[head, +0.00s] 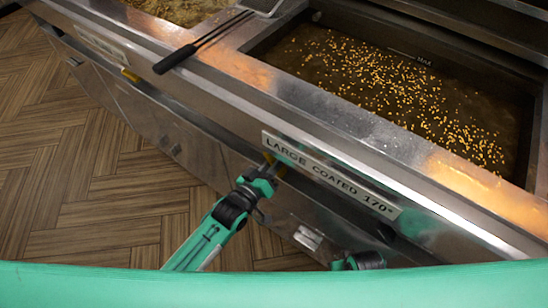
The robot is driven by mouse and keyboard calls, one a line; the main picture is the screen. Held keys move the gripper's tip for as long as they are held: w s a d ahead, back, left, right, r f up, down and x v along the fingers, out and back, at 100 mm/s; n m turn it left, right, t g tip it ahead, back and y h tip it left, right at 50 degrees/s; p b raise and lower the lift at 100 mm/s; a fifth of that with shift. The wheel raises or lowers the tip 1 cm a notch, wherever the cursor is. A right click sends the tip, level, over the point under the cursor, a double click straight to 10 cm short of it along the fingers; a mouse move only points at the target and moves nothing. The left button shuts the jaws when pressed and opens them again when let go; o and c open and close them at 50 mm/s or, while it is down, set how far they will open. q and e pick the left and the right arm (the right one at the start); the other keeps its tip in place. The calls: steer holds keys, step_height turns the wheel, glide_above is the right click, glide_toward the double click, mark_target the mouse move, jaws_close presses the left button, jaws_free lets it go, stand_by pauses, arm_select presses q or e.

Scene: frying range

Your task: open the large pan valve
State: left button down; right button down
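The large pan (395,95) is a deep vat of dark oil with many small golden bits floating in it. Its front carries a label reading "LARGE COATED 170°" (330,176). A small yellow piece, apparently the large pan valve handle (280,170), shows just below the label's left end, mostly hidden. My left gripper (268,170) is right at this yellow piece, under the front ledge. Whether its fingers are closed around the handle cannot be made out. Part of my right arm shows at the bottom edge, but its gripper is out of view.
A second yellow handle (131,76) sits under the ledge at the left, below another label (103,43). A black-handled tool (195,45) lies across the steel rim, its handle over the front edge. The wood floor (90,170) at left is clear.

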arm_select(q)
steer(key=m+p, duration=0.2)
steer(key=m, duration=0.3)
steer(key=shift+m+p, duration=0.55)
steer(key=shift+m, duration=0.55)
arm_select(e)
step_height(320, 180, down, 10)
steer(key=s+d, duration=0.1)
steer(key=s, duration=0.2)
steer(key=shift+d+f, duration=0.1)
steer(key=shift+d, duration=0.05)
arm_select(q)
steer(key=c, duration=1.3)
jaws_free()
